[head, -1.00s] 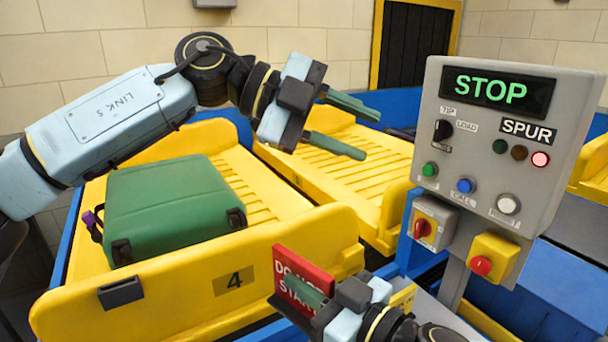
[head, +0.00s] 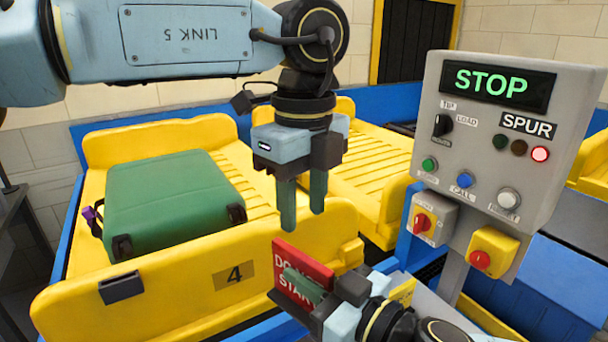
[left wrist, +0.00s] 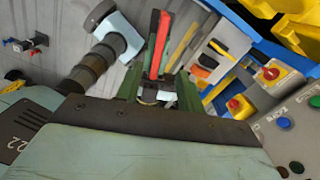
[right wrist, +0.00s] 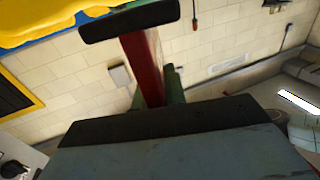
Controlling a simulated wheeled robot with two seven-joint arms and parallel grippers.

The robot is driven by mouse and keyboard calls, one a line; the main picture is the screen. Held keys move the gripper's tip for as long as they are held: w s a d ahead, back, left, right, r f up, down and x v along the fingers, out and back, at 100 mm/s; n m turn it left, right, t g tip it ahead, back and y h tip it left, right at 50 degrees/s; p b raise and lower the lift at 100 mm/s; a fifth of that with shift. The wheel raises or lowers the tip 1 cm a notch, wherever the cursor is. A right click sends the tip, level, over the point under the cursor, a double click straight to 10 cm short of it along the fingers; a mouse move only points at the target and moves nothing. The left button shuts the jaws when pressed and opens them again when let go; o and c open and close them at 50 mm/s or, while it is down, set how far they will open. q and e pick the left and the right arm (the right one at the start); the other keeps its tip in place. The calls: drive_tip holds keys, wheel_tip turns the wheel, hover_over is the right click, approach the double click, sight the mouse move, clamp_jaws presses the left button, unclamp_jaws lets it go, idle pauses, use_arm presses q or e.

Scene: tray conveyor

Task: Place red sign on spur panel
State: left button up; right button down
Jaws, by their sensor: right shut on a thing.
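The red sign (head: 303,268) with white lettering is held at the lower middle of the head view. My right gripper (head: 308,284) is shut on it; the sign also shows in the right wrist view (right wrist: 146,70) and nearly edge-on in the left wrist view (left wrist: 158,45). The grey spur panel (head: 468,140) stands at right, apart from the sign, with a green STOP display (head: 497,86) and a SPUR label (head: 528,126). My left gripper (head: 303,212) is open and empty, fingers pointing down just above the sign.
A green suitcase (head: 170,205) lies on the yellow tray (head: 190,290) marked 4. Another yellow tray (head: 375,160) is behind it. Below the panel are a red-knobbed switch (head: 424,222) and a red button on a yellow box (head: 492,252). A blue casing (head: 560,290) is at lower right.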

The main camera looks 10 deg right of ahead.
sight(303, 254)
use_arm(q)
wheel_tip(303, 254, down, 8)
drive_tip(key=shift+r, duration=0.1)
idle(0.4)
clamp_jaws()
use_arm(e)
drive_tip(key=c, duration=1.4)
unclamp_jaws()
drive_tip(key=shift+o, duration=0.2)
drive_tip(key=shift+f, duration=0.1)
